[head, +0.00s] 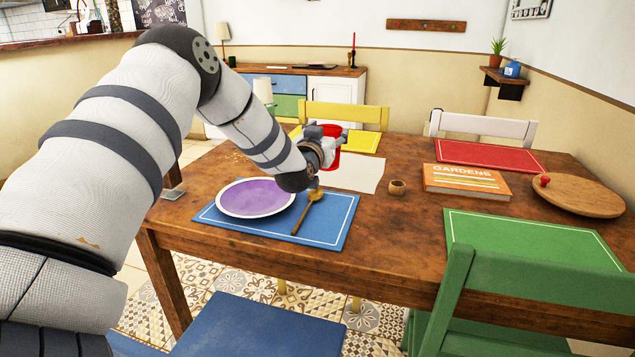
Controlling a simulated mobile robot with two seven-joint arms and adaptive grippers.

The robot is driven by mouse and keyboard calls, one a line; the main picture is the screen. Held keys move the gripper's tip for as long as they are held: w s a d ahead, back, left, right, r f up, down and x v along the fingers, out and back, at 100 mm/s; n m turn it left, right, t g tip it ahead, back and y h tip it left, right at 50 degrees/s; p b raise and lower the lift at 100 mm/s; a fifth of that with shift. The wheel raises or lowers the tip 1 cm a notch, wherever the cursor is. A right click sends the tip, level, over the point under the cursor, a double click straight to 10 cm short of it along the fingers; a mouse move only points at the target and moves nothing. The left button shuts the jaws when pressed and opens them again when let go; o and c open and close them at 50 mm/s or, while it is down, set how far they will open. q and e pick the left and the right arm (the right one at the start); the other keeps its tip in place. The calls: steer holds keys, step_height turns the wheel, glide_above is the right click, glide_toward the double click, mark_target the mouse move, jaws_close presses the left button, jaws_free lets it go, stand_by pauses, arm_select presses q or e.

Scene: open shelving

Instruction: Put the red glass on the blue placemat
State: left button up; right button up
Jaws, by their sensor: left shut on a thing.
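The red glass (331,141) is in my left gripper (329,134), over the far middle part of the wooden table. The gripper is shut on it, and the wrist hides part of the glass. I cannot tell whether the glass touches the table. The blue placemat (336,228) lies at the near left of the table, nearer than the glass. A plate with a purple middle (255,198) and a wooden spoon (308,212) lie on the placemat. My right gripper is not in view.
A white sheet (352,176) lies below the glass. A small wooden cup (397,187), an orange book (466,182) and a round board (577,197) are to the right. Green (530,243), red (489,156) and yellow (362,141) placemats lie around the table (400,237). Chairs surround it.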

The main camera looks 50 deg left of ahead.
arm_select(q)
steer(key=s+d+f, duration=0.1)
steer(key=d+f, duration=0.1)
steer(key=f, duration=0.1)
steer(key=s+d+f+b, duration=0.1)
steer(key=d+f, duration=0.1)
steer(key=f, duration=0.2)
steer(key=s+d+f, duration=0.1)
steer(key=d+f, duration=0.1)
steer(key=f, duration=0.1)
steer(key=shift+d+f, duration=0.1)
steer(key=shift+f, duration=0.05)
steer(key=o, duration=1.3)
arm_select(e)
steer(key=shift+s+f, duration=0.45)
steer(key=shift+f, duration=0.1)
